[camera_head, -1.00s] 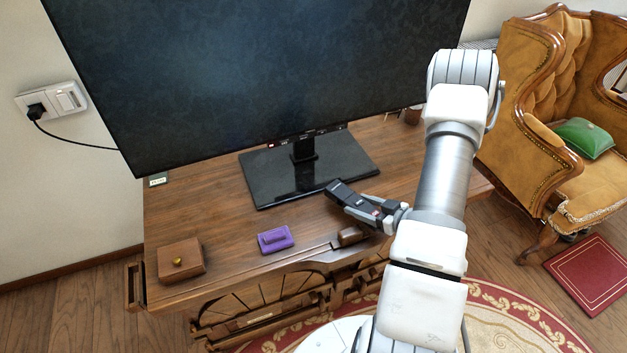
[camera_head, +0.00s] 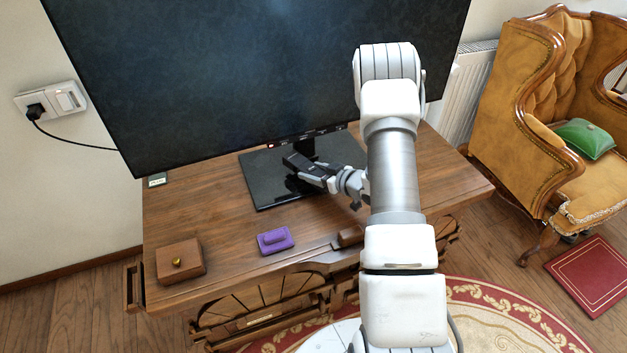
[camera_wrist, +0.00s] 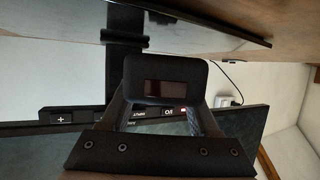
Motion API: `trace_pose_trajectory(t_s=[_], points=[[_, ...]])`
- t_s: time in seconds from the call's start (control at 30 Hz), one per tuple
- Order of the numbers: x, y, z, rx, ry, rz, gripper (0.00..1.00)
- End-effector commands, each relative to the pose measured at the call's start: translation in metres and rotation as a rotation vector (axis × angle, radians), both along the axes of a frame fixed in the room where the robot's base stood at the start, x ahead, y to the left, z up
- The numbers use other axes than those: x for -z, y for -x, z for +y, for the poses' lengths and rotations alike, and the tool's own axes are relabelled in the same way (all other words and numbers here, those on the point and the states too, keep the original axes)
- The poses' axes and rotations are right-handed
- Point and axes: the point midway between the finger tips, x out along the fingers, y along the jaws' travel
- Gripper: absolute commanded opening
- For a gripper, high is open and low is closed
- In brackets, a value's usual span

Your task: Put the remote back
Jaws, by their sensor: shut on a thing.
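The black remote (camera_head: 301,163) is in my gripper (camera_head: 324,180), which is shut on it. In the head view it is held in front of the monitor's stand, over the black monitor base (camera_head: 262,180); the gap below it cannot be judged. In the wrist view the remote (camera_wrist: 165,80) shows its dark end with a small reddish window between my fingers. The monitor (camera_head: 250,70) stands upright on the wooden cabinet top (camera_head: 215,215).
A purple object (camera_head: 275,240) and a small wooden box (camera_head: 181,262) with a gold knob lie on the front of the cabinet top. A brown object (camera_head: 350,236) is at the front edge. An armchair (camera_head: 545,110) with a green cushion stands at the right.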

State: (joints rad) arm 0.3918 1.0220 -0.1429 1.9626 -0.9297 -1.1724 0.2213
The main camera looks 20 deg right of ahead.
Motion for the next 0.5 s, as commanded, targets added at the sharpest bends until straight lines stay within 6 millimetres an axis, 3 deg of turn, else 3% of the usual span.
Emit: trace_pose_trajectory(t_s=[0.23, 0.5], points=[[0.031, 0.000, 0.001, -0.002, 0.000, 0.000, 0.00], [0.034, 0.000, 0.000, -0.002, 0.001, -0.002, 0.00]])
